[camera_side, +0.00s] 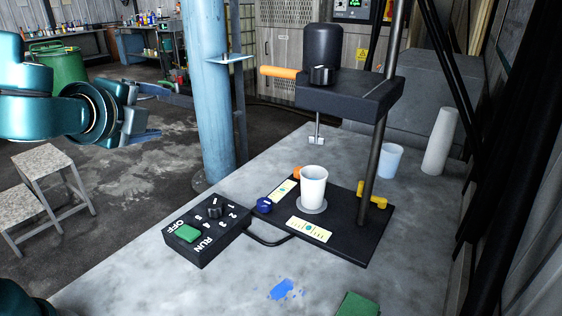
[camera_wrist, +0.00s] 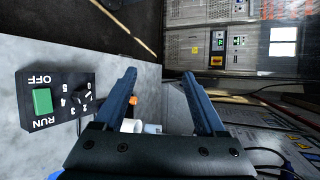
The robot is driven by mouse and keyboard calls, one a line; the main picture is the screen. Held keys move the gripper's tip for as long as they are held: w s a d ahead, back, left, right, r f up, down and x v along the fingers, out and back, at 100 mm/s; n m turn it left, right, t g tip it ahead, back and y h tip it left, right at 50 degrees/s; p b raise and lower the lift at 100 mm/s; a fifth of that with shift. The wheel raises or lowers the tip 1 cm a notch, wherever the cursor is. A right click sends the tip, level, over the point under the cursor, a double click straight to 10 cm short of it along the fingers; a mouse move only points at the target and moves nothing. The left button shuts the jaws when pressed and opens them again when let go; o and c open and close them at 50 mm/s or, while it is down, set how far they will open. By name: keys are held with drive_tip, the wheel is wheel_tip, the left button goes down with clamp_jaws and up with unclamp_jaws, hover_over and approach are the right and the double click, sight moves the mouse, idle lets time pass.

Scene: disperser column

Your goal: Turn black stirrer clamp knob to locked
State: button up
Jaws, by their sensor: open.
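A black knob (camera_side: 321,75) sits on the dark stirrer head (camera_side: 350,95), at the front below the upright black motor housing (camera_side: 322,45). I take it as the clamp knob; its lock state cannot be read. A stirrer shaft with a small paddle (camera_side: 316,140) hangs under the head, above a white cup (camera_side: 313,185) on the black base plate (camera_side: 345,235). My gripper (camera_side: 166,117) is at the left in the side view, well apart from the head. In the wrist view my gripper (camera_wrist: 159,75) is open, with nothing between its fingers.
An orange handle (camera_side: 278,71) sticks out left of the head. A blue post (camera_side: 208,90) stands between my gripper and the stirrer. The control box (camera_side: 205,235) has another black knob and a green button.

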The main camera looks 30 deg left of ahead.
sight(313, 73)
drive_tip(key=s+d+f+n+g+h, duration=0.1)
drive_tip(key=s+f+n+g+h, duration=0.1)
drive_tip(key=s+f+n+g, duration=0.5)
drive_tip(key=s+d+f+n+h, duration=0.2)
drive_tip(key=s+d+n+h, duration=0.3)
drive_tip(key=s+d+n, duration=0.25)
drive_tip(key=w+d+r+t+h, duration=0.15)
drive_tip(key=w+r+t, duration=0.3)
drive_tip(key=w, duration=0.45)
drive_tip(key=w+d+r+t+y, duration=0.1)
drive_tip(key=w+d+r+t, duration=0.2)
drive_tip(key=w+r, duration=0.4)
drive_tip(key=w+d+r+m+t+h, duration=0.1)
drive_tip(key=w+d+r, duration=0.1)
drive_tip(key=w+d, duration=0.1)
drive_tip(key=w+d+r+t+h, duration=0.2)
drive_tip(key=w, duration=0.1)
drive_tip(key=w+d+r+m+t+h, duration=0.1)
drive_tip(key=w+d+r+h, duration=0.1)
drive_tip(key=w+d, duration=0.1)
drive_tip(key=shift+w+d+m+t, duration=0.25)
drive_tip(key=shift+d+m+t, duration=0.1)
drive_tip(key=shift+d+f+m+h, duration=0.15)
drive_tip(key=shift+f+m+h, duration=0.15)
drive_tip(key=shift+f, duration=0.3)
drive_tip(key=shift+w+f, duration=0.15)
drive_tip(key=shift+f, duration=0.15)
drive_tip(key=shift+w+d, duration=0.15)
drive_tip(key=shift+w, duration=0.1)
drive_tip(key=shift+x, duration=2.15)
